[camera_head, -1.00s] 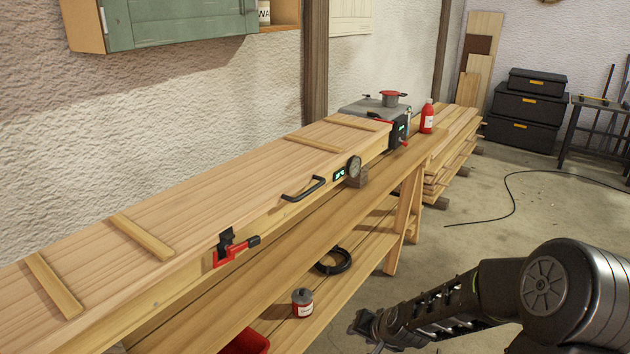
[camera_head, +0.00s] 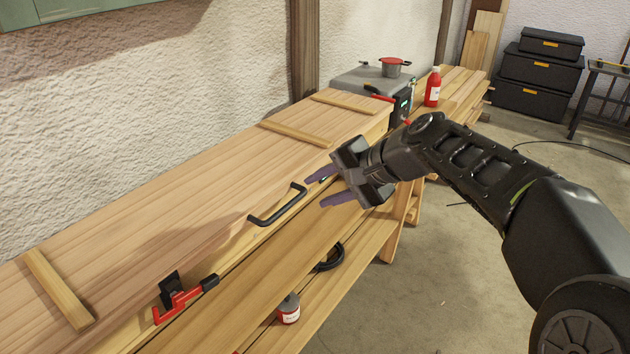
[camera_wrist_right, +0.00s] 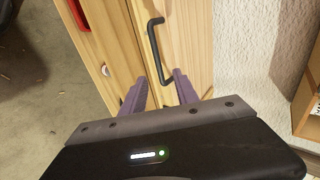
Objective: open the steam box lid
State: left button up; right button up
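The steam box is a long pale wooden box, and its plank lid (camera_head: 190,185) lies flat on it, closed. A black bar handle (camera_head: 278,208) is on the lid's front edge; it also shows in the right wrist view (camera_wrist_right: 152,45). A red and black clamp (camera_head: 180,300) sits on the box front, left of the handle; I cannot tell whether it is fastened. In the right wrist view the fingertips (camera_wrist_right: 158,80) point toward the handle. My left gripper is not in view.
A grey steam unit with a red-lidded pot (camera_head: 396,67) and a red bottle (camera_head: 432,87) stand at the far end. A green cabinet (camera_head: 75,12) hangs above the left. A red-labelled can (camera_head: 289,308) stands on the lower shelf. The floor at right is open.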

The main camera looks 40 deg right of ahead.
aim_at(288, 206)
jog(key=shift+s+a, duration=0.25)
jog(key=shift+a, duration=0.1)
jog(key=shift+f, duration=0.1)
jog(key=b+x, duration=0.3)
jog(key=x, duration=0.7)
jog(key=shift+a, duration=0.1)
jog(key=shift+b+x, duration=0.35)
jog(key=shift+x, duration=0.45)
jog(key=shift+c, duration=0.4)
grip_shut()
